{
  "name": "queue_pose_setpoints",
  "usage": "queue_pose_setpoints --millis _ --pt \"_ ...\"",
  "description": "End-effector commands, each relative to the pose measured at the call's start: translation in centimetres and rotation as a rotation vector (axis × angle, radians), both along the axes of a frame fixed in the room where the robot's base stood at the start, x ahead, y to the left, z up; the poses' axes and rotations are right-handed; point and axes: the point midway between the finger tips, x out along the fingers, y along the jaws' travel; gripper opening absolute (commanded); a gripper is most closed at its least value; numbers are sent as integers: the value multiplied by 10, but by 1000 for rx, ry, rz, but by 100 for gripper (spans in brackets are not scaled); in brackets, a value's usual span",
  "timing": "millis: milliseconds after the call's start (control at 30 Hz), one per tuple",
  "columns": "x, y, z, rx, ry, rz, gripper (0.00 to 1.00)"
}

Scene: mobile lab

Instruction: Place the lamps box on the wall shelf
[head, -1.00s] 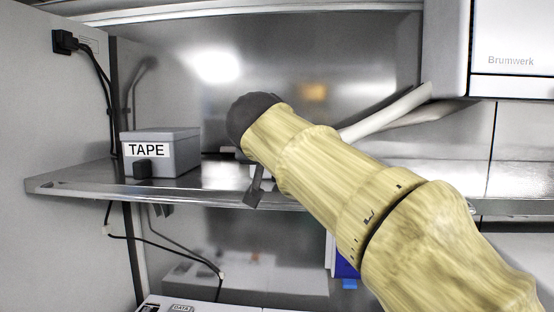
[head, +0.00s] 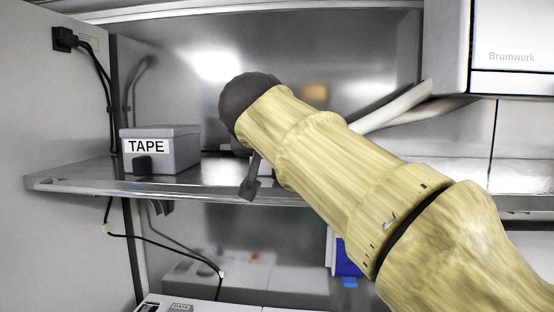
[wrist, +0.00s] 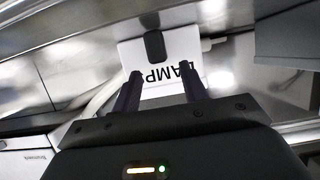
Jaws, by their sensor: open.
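The lamps box (wrist: 182,48) shows in the wrist view with a white label, upside down and partly covered by my fingers, and a dark handle on its front. It appears to rest on the wall shelf (head: 85,181). In the head view my arm hides most of it. My gripper (wrist: 162,78) is open in front of the label, with a finger toward each side and the handle beyond the fingertips. I see no grip on the box. In the head view, one dark finger (head: 250,188) shows at the shelf's front edge.
A grey tape box (head: 176,153) stands on the shelf to the left. A white Brumwerk unit (head: 512,52) hangs at the upper right. Black cables run down the left wall. Bare shelf shows between the tape box and my gripper.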

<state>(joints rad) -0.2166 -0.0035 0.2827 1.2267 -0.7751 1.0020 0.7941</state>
Motion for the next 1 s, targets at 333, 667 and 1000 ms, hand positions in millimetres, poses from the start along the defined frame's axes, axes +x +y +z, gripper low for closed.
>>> queue_pose_setpoints --millis 333,667,1000 --pt "-63 13 25 1 -3 4 43" --pt "-84 16 35 -1 0 0 43" --pt "-83 16 35 0 0 0 43"
